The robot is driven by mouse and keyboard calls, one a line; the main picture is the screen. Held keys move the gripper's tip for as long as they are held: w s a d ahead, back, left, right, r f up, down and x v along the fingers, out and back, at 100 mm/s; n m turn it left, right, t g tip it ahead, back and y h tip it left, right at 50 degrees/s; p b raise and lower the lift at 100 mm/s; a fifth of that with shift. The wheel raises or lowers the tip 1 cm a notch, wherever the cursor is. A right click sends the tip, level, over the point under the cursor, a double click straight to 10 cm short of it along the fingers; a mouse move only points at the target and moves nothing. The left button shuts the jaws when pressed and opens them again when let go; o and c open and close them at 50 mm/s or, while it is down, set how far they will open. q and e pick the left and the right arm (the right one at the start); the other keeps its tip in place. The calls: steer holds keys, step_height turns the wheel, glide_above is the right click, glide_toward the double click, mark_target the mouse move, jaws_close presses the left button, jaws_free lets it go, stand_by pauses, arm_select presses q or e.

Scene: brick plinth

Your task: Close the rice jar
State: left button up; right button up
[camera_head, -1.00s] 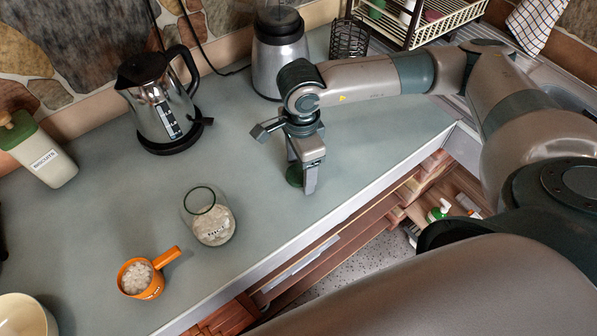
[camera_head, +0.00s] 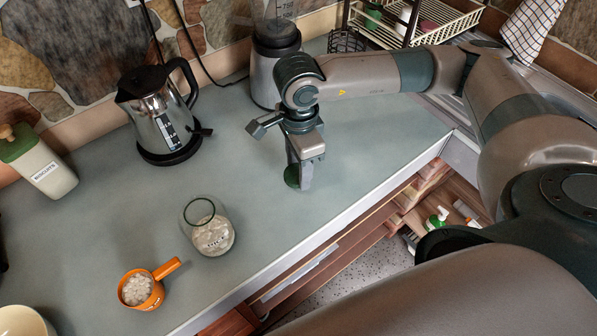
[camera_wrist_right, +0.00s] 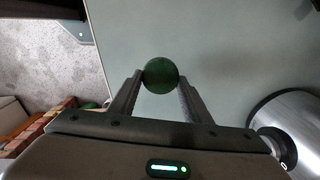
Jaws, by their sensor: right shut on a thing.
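The rice jar (camera_head: 212,236) is a clear glass jar with white rice inside and a label. It stands upright on the counter with its green-tinted mouth uncovered. A round green lid (camera_wrist_right: 160,75) sits between the fingertips of my right gripper (camera_wrist_right: 160,82) in the right wrist view. In the head view my right gripper (camera_head: 299,182) points down near the counter's front edge, right of and farther back than the jar, shut on the lid. Part of the lid (camera_head: 291,176) shows behind the fingers. Whether the lid touches the counter is hard to tell. My left gripper is not in view.
An orange scoop (camera_head: 140,289) with white grains lies left of the jar. A kettle (camera_head: 160,115), a blender (camera_head: 275,65) and a biscuit container (camera_head: 40,162) stand along the back. The counter (camera_head: 245,190) between gripper and jar is clear. An open drawer (camera_head: 455,200) is at the right.

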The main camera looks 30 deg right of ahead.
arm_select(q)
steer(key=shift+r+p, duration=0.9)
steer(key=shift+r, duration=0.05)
arm_select(e)
steer(key=s+d+r, duration=0.6)
steer(key=s+d, duration=0.1)
steer(key=d, duration=0.1)
steer(key=shift+s+d+r, duration=0.35)
steer(key=shift+d+r, duration=0.05)
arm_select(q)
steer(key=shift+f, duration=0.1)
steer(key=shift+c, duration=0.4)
arm_select(e)
steer(key=shift+w, duration=0.1)
steer(key=n+b, duration=0.4)
steer(key=n, duration=1.3)
glide_above(290, 171)
steer(key=d, duration=0.1)
steer(key=shift+s+d+f, duration=0.1)
steer(key=shift+s+f, duration=0.15)
steer(key=shift+f, duration=0.4)
steer(key=shift+s+f, duration=0.2)
steer(key=shift+f, duration=0.4)
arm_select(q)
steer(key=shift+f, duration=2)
arm_select(e)
steer(key=shift+w+a+n, duration=0.45)
steer(key=shift+a+n, duration=0.2)
steer(key=shift+n, duration=0.45)
